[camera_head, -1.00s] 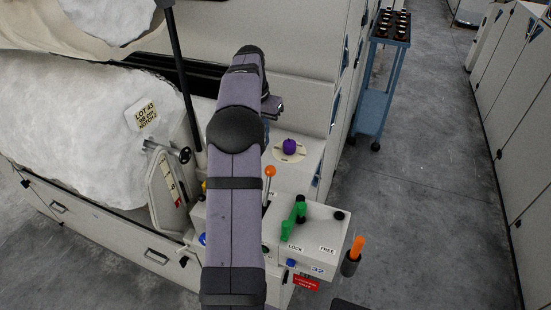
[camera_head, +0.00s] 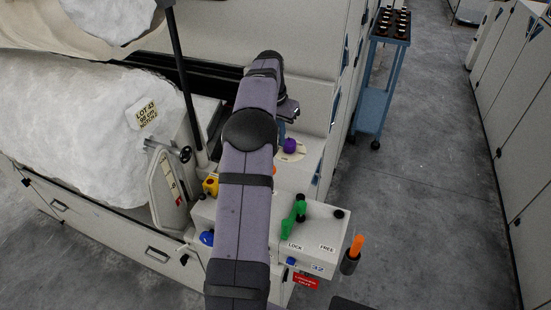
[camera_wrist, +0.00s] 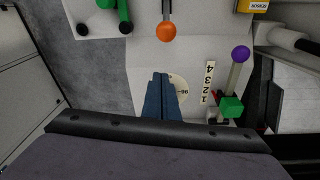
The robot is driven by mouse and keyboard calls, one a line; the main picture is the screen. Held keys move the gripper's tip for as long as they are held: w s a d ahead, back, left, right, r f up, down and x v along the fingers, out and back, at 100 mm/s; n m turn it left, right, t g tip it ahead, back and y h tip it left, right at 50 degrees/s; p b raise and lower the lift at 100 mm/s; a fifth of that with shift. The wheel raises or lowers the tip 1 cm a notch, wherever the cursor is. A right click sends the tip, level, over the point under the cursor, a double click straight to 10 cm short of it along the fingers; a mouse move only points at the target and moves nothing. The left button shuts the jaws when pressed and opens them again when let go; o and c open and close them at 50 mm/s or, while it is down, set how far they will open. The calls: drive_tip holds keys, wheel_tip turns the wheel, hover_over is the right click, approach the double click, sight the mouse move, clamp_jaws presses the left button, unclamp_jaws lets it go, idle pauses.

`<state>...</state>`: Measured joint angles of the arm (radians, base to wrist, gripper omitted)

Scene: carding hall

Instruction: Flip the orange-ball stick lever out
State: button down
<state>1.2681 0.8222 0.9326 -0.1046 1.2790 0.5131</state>
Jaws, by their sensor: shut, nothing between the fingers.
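The orange ball (camera_wrist: 166,31) sits on the end of a thin metal stick (camera_wrist: 167,7) at the top middle of the wrist view. In the head view only a sliver of the ball (camera_head: 274,171) shows beside my arm; its stick is hidden there. My gripper (camera_wrist: 160,77) has its blue fingers shut together and empty. In the wrist view the fingertips lie below the ball in the picture, apart from it, over a pale round dial (camera_wrist: 180,84). In the head view my gripper (camera_head: 281,131) is partly hidden by the arm.
A purple ball (camera_wrist: 240,54) stands to the right with a green block (camera_wrist: 231,107) and a number scale (camera_wrist: 208,82). A green handle (camera_head: 294,217) is on the control box (camera_head: 317,238). A yellow part (camera_head: 211,186) and blue knob (camera_head: 207,238) sit left of my arm.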

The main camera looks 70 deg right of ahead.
wheel_tip(320, 180, down, 7)
drive_tip(key=a+p, duration=0.3)
drive_tip(key=p, duration=0.1)
drive_tip(key=shift+p, duration=0.35)
drive_tip(key=shift+w+d, duration=0.1)
idle(0.5)
